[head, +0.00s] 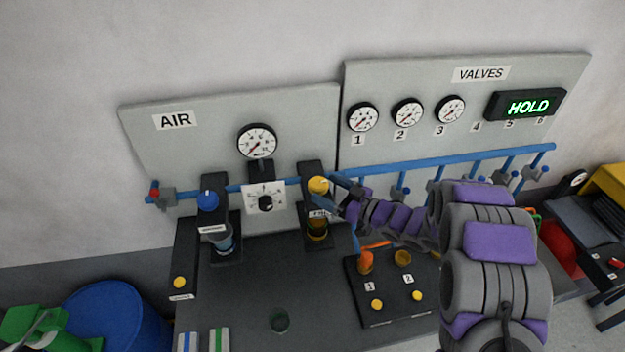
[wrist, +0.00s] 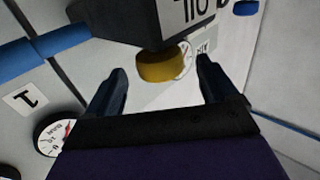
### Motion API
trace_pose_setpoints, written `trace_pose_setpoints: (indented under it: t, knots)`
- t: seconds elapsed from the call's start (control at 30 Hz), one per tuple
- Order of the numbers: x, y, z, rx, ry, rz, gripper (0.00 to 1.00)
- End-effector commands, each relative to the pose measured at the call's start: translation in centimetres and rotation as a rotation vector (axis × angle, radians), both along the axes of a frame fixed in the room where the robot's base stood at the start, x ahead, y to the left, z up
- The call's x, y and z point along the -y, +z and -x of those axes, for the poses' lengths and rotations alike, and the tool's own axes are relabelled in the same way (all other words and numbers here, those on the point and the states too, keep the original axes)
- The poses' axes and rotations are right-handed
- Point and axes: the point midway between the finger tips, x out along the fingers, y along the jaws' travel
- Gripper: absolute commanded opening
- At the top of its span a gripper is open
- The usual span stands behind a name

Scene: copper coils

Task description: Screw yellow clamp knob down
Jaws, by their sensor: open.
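In the wrist view, the yellow knob (wrist: 162,68) shows between the fingertips, under a dark block with upside-down lettering. My gripper (head: 331,194) reaches in from the right at the knob. It is open in the wrist view (wrist: 161,75), with one finger on each side of the knob and a visible gap at both. I cannot tell how deep the knob lies between the fingers.
A blue knob (head: 208,200) stands on the left unit, with a white dial plate (head: 265,198) between the units. An amber bowl (head: 317,230) hangs below the yellow knob. A black box (head: 385,290) with orange and amber parts stands below my arm. Blue pipes (head: 450,163) run right.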

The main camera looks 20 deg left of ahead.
Motion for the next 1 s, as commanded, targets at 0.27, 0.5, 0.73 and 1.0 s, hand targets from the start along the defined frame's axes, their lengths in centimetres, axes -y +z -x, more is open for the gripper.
trace_pose_setpoints:
  t: [0.27,0.5,0.73,1.0]
  knots:
    - [-4.2,0.2,-1.0,0.005,0.002,-0.001,0.86]
    - [-5.5,0.1,-1.3,0.002,0.000,0.000,0.86]
    - [-5.5,0.1,-1.4,0.002,0.000,0.000,0.86]
    - [-5.5,0.1,-1.4,0.002,0.000,0.000,0.63]
